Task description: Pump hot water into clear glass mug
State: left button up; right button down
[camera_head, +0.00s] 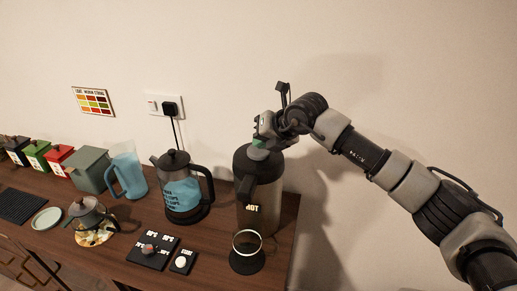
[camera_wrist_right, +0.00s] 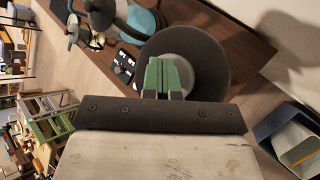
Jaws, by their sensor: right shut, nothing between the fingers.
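The hot water dispenser (camera_head: 268,200), a tall metal pot with a black top and the word HOT, stands near the right end of the counter. The clear glass mug (camera_head: 247,240) stands in front of it on a round black pad (camera_head: 247,266), below the dark spout (camera_head: 245,188). My right gripper (camera_head: 259,144) is shut and empty, right over the top of the dispenser. In the right wrist view, its green fingertips (camera_wrist_right: 163,70) overlap the grey centre of the round dark lid (camera_wrist_right: 208,62). I cannot tell whether they touch it. My left gripper is out of view.
A blue pitcher (camera_head: 128,172), several coloured canisters (camera_head: 60,160), a small teapot (camera_head: 86,212) and labelled black switch plates (camera_head: 152,252) share the counter. The counter's right edge is close beside the dispenser.

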jog(key=shift+f+b, duration=0.4)
jog(key=shift+f, duration=0.25)
dwell(0.4)
jog(key=shift+r+p, duration=0.6)
jog(key=shift+r, duration=0.8)
jog(key=shift+r+p, duration=1)
jog(key=shift+r, duration=1.6)
